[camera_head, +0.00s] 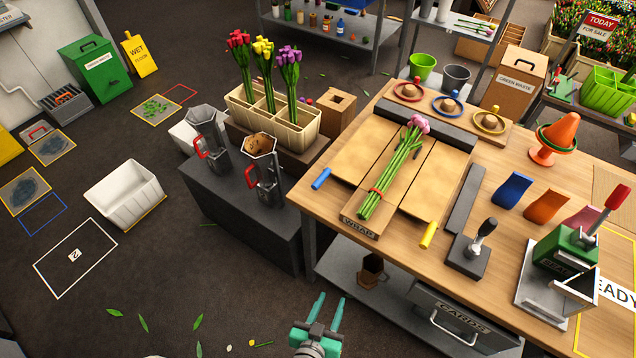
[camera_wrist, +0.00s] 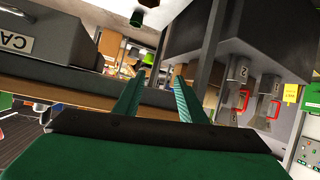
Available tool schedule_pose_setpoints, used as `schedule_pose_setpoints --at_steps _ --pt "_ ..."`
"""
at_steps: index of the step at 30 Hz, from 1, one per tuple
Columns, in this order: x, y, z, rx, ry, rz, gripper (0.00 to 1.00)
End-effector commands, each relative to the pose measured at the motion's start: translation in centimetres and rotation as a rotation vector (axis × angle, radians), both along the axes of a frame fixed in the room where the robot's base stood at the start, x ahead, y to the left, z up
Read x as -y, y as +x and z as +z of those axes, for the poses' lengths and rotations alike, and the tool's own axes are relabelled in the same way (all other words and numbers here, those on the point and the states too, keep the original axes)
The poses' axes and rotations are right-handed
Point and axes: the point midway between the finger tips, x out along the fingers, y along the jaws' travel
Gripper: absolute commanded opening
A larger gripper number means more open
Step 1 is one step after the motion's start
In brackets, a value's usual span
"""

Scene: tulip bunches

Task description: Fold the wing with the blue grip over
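The wrap board (camera_head: 345,222) lies on the wooden workbench, with a tan wing on each side of its middle strip. The left wing (camera_head: 370,153) has a blue grip (camera_head: 321,179) at its near left corner. The right wing (camera_head: 432,180) has a yellow grip (camera_head: 429,235) at its near right corner. Both wings look flat and open. A bunch of pink tulips (camera_head: 393,172) lies along the middle, tied with a red band. My gripper (camera_head: 328,302) is open and empty, low in front of the bench; its two teal fingers also show in the wrist view (camera_wrist: 158,85).
A drawer marked CARDS (camera_head: 455,315) and a lower shelf (camera_head: 350,268) are under the bench. A dark stand (camera_head: 240,200) with two metal jugs is to its left. A stamp (camera_head: 480,245) and green press (camera_head: 565,250) stand at the right. Floor at lower left is mostly clear.

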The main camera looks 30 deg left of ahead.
Motion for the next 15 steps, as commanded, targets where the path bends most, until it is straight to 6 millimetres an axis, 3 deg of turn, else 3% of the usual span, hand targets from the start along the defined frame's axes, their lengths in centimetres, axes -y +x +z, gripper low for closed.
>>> schedule_pose_setpoints --at_steps 1,8,15 --pt "-1.4 1.6 -0.2 0.011 -0.015 0.005 0.37" --pt "-6.6 7.6 0.5 0.081 -0.076 -0.038 0.37" --pt "-13.5 12.5 5.1 0.233 -0.089 -0.109 0.37"
